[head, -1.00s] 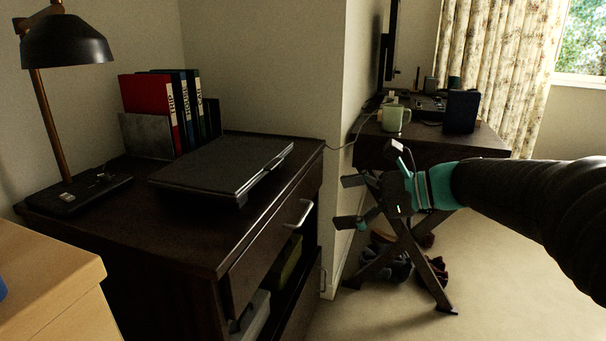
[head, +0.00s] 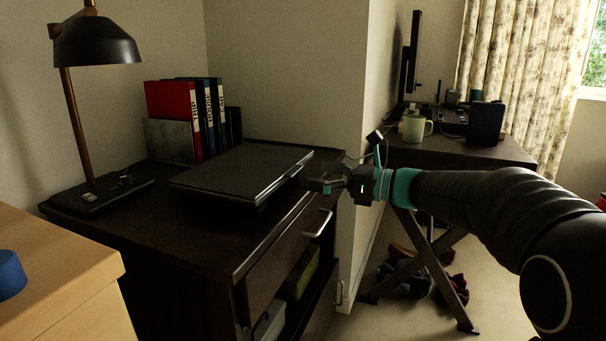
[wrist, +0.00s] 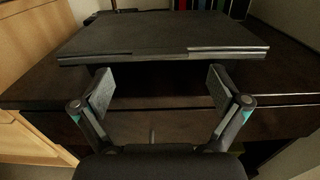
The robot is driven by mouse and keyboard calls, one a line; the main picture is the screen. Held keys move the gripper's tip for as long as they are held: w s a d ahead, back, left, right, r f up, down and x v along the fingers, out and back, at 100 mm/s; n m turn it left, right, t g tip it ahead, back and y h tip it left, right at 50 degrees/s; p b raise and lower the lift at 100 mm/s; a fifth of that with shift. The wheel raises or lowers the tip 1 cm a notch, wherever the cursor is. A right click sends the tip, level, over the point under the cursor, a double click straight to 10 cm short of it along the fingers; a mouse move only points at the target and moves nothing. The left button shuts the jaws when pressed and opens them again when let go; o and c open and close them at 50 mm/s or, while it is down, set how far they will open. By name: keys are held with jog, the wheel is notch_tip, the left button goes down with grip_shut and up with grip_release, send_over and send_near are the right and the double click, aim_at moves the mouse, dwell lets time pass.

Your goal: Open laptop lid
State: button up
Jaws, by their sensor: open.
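The laptop (head: 245,171) is a flat dark slab with its lid closed. It lies on the dark wooden dresser, raised a little above the top at its front. My gripper (head: 318,179) is at the right of the laptop in the head view, close to its front edge. In the wrist view the laptop (wrist: 160,36) is straight ahead, its front edge facing me. My gripper (wrist: 160,88) is open and empty there, its two fingers spread just short of that edge. I cannot tell whether a finger touches the laptop.
A desk lamp (head: 98,42) stands left of the laptop, and binders (head: 172,112) in a grey holder stand behind it. The dresser's drawer (head: 290,262) is below. A wooden cabinet (head: 60,265) is at the near left. A mug (head: 413,128) sits on the far desk.

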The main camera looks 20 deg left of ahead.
jog(key=shift+w+a, duration=0.15)
jog(key=shift+a, duration=2.05)
